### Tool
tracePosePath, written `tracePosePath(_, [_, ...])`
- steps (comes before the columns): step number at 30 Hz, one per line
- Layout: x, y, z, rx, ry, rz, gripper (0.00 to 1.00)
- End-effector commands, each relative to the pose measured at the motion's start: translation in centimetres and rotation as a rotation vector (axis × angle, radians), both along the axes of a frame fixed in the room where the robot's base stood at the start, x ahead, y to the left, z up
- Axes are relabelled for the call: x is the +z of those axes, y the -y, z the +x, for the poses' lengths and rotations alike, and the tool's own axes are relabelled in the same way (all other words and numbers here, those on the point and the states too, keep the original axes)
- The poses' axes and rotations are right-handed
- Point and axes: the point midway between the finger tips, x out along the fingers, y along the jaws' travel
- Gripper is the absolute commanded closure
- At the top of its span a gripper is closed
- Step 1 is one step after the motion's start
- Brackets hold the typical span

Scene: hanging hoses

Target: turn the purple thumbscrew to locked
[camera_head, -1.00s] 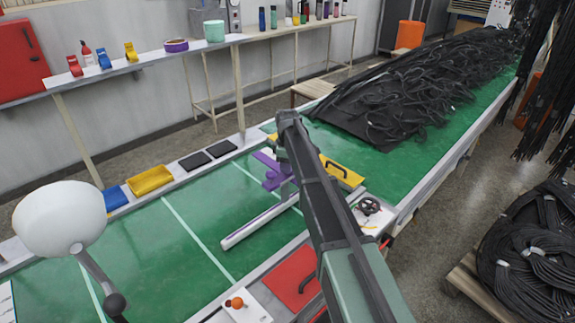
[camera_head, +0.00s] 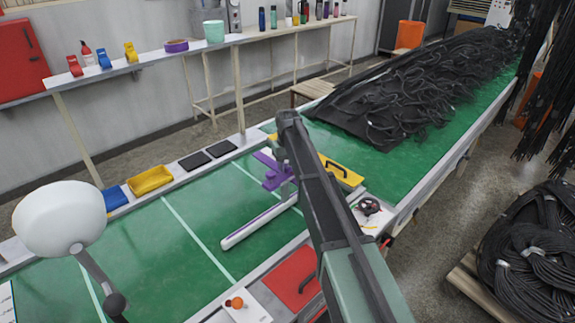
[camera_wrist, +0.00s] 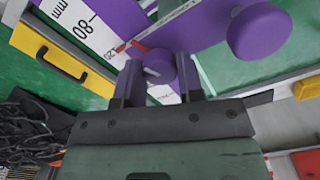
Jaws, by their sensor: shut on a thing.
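The purple thumbscrew (camera_wrist: 160,65) is between the two fingers of my gripper (camera_wrist: 159,82) in the wrist view. My gripper is shut on it, with one finger at each side. The thumbscrew sits by a white scale (camera_wrist: 84,30) marked 80 mm on a purple fixture (camera_wrist: 118,14). I cannot read a locked or unlocked mark.
A larger purple round knob (camera_wrist: 258,32) is close to the right of my gripper. A yellow panel with a black handle (camera_wrist: 62,62) is at the left. A long white bar (camera_head: 258,225) lies on the green bench (camera_head: 190,260). Black hoses (camera_head: 430,95) are heaped farther back.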

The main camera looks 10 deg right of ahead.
Motion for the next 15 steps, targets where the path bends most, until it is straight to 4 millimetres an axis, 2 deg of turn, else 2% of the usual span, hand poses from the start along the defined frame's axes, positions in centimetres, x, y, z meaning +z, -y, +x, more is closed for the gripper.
tracePosePath(15, [-0.01,-0.01,0.0,-0.486,0.0,0.0,0.89])
